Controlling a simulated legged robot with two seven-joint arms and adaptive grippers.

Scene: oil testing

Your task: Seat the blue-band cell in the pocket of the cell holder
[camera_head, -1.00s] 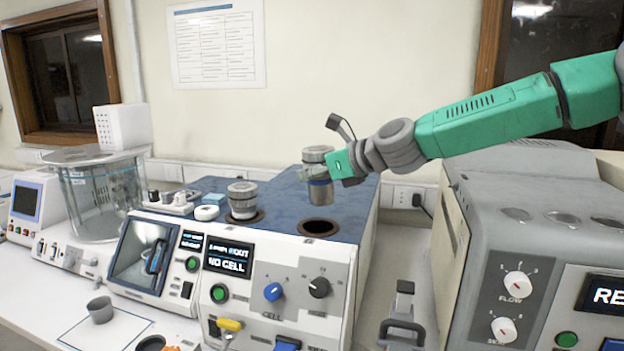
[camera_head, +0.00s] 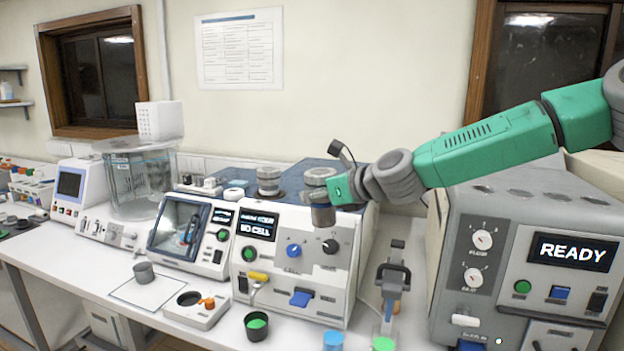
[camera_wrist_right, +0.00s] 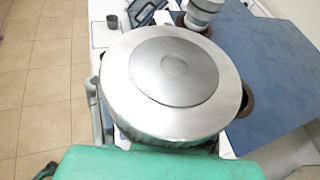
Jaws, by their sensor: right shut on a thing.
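My right gripper (camera_head: 328,189) is shut on a grey metal cell with a round lid (camera_head: 320,176). The cell is upright above the front part of the white instrument's blue top; its blue band is hidden now. The lid (camera_wrist_right: 172,68) fills the middle of the right wrist view, with part of a brown well rim (camera_wrist_right: 246,100) beside it. A second cell (camera_head: 268,184) stands on the instrument to the left. A white block (camera_head: 197,317) with a dark round pocket and an orange part lies on the table; I cannot tell whether it is the cell holder. My left gripper is not in view.
The white instrument (camera_head: 335,285) has knobs and a "NO CELL" display. A grey machine (camera_head: 520,225) reading "READY" stands at right. A grey cup (camera_head: 144,272) is on a white sheet, and a black cup with green contents (camera_head: 256,326) is near the front.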

